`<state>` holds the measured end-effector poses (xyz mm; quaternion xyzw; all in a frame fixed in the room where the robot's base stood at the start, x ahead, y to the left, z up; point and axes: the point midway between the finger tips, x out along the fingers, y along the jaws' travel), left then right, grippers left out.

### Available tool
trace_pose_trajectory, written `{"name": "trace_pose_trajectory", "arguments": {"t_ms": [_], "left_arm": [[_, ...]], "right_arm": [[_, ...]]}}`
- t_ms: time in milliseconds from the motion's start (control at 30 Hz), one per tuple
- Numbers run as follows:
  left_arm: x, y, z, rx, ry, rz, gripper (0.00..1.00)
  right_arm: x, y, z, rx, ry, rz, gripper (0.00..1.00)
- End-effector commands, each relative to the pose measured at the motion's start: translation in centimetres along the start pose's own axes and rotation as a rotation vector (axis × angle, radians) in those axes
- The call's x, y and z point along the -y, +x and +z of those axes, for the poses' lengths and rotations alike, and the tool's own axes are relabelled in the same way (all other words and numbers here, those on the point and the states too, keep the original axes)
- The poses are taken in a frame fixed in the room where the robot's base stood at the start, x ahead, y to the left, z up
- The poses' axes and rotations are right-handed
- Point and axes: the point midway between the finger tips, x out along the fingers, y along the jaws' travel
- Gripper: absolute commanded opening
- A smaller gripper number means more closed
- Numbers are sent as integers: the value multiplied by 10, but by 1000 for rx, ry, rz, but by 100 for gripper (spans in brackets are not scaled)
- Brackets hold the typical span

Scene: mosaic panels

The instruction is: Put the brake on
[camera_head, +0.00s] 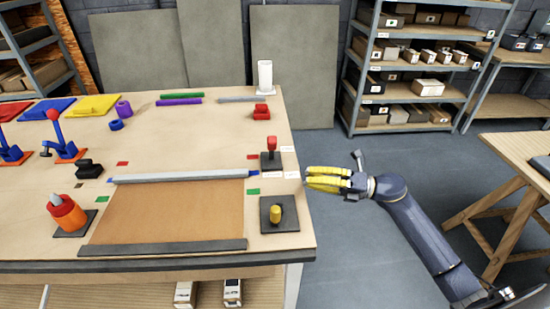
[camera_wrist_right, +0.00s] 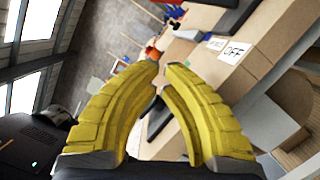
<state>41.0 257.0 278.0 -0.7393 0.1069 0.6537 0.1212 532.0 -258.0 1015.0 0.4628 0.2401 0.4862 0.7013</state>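A red-knobbed lever (camera_head: 271,146) stands upright on a dark square base near the table's right edge, with small white labels beside it. A yellow knob (camera_head: 276,213) sits on another dark plate nearer the front. I cannot tell from the pictures which one is the brake. My right gripper (camera_head: 306,180) is just past the table's right edge, to the right of both and touching neither. In the right wrist view its yellow fingers (camera_wrist_right: 161,68) hold nothing and show a narrow gap at the tips. A label reading OFF (camera_wrist_right: 234,52) shows there. My left gripper is out of view.
A brown panel (camera_head: 170,210) lies between a grey bar (camera_head: 178,175) and a dark front strip (camera_head: 160,247). An orange cone-topped piece (camera_head: 67,214) and blue levers (camera_head: 57,130) stand at left. Open floor lies right of the table.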

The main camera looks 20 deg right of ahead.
Motion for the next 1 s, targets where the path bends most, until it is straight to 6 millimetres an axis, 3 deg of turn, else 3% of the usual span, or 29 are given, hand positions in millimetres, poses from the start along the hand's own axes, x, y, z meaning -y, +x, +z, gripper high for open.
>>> {"name": "trace_pose_trajectory", "arguments": {"t_ms": [267, 767, 1000], "left_arm": [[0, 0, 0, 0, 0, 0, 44], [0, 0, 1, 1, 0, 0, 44], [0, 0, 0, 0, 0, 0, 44]], "right_arm": [[-1, 17, 0, 1, 0, 3, 0], [-1, 101, 1, 1, 0, 4, 0], [0, 107, 27, 3, 2, 0, 0]]}}
